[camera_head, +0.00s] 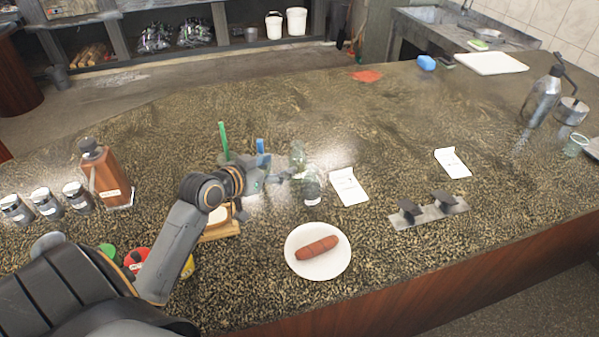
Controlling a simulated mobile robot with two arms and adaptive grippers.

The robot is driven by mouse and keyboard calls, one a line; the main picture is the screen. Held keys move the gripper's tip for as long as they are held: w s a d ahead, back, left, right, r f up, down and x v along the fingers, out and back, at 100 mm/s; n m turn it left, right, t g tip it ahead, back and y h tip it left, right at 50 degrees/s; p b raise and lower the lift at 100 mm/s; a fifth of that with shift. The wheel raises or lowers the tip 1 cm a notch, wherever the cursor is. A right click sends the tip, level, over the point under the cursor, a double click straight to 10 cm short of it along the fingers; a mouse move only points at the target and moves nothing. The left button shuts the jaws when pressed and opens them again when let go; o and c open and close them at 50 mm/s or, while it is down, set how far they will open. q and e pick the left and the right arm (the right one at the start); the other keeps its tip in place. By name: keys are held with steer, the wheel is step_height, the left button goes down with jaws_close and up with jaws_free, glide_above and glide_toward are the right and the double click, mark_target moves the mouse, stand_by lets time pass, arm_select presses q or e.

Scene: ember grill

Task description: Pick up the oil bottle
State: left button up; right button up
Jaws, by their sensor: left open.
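A clear, greenish glass bottle (311,190), which looks like the oil bottle, stands on the speckled counter near the middle. My left gripper (288,176) reaches in from the left and is open, with its fingertips at the bottle. The fingers partly cover the glass, and I cannot tell whether they touch it. My right gripper is not in view.
A white plate (297,266) with a sausage (317,248) lies in front. White cards (348,187) and a metal piece with two dark knobs (428,212) lie to the right. A brown bottle (112,175) and several jars stand left. The back counter is mostly clear.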

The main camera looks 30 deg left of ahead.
mark_target(293, 162)
arm_select(q)
steer(key=shift+w+f, duration=0.15)
steer(key=shift+f, duration=0.5)
steer(key=x, duration=0.3)
steer(key=shift+r, duration=0.2)
steer(key=p+x, duration=0.1)
steer(key=x, duration=0.3)
steer(key=shift+w+f, duration=0.15)
steer(key=shift+w, duration=0.1)
steer(key=shift+w+f, duration=0.25)
steer(key=shift+w, duration=0.2)
steer(key=shift+w+p, duration=0.35)
steer(key=shift+w, duration=0.1)
steer(key=p+x, duration=0.1)
steer(key=x, duration=0.2)
steer(key=shift+w+a, duration=0.1)
steer(key=shift+w+f, duration=0.3)
steer(key=shift+w, duration=0.2)
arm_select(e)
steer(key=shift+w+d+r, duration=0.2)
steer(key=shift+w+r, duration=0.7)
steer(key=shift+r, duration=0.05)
arm_select(q)
steer(key=shift+c, duration=0.2)
